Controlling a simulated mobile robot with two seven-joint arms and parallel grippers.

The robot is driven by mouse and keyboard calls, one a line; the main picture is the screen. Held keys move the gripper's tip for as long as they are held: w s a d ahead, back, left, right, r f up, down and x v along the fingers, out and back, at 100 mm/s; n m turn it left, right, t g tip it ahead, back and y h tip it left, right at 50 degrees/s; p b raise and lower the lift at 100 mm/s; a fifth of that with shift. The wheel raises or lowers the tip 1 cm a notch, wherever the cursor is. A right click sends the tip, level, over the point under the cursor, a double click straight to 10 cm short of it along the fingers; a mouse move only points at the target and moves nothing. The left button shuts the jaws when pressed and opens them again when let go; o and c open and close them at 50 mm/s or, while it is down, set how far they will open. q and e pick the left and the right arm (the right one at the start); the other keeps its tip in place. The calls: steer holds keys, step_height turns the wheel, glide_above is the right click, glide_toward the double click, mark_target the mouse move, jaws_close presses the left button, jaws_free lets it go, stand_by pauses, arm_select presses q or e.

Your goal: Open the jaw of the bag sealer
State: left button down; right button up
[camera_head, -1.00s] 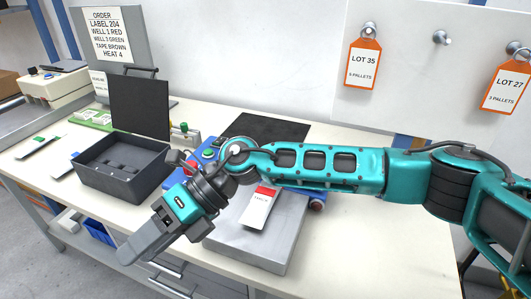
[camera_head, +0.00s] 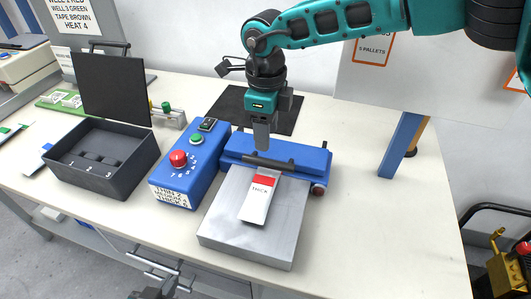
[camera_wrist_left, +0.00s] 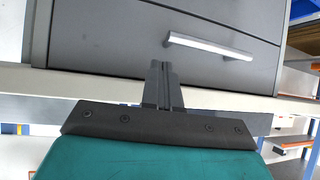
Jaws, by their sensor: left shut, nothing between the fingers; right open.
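The bag sealer has a blue control box (camera_head: 187,172) with a red knob and green button, and a blue jaw bar (camera_head: 310,160) with a dark handle (camera_head: 268,162). The jaw looks lowered. A white pouch (camera_head: 258,203) with a red band marked THICK lies on the grey metal plate (camera_head: 222,222), its far end at the jaw. My right gripper (camera_head: 262,147) points down just above the handle; its fingers are seen nearly edge-on, and I cannot tell whether they touch it. My left gripper (camera_head: 170,284) is shut and empty, low at the front; its fingers show in the left wrist view (camera_wrist_left: 162,85).
A dark tray (camera_head: 122,183) with numbered wells stands left of the sealer. A black mat (camera_head: 285,115) lies behind it. Grey drawers with a pale handle (camera_wrist_left: 210,46) face my left wrist.

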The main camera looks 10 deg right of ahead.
mark_target(266, 159)
step_height(266, 159, down, 8)
steer(key=shift+r, duration=0.15)
steer(key=shift+c, duration=0.3)
jaws_close()
stand_by(0.4)
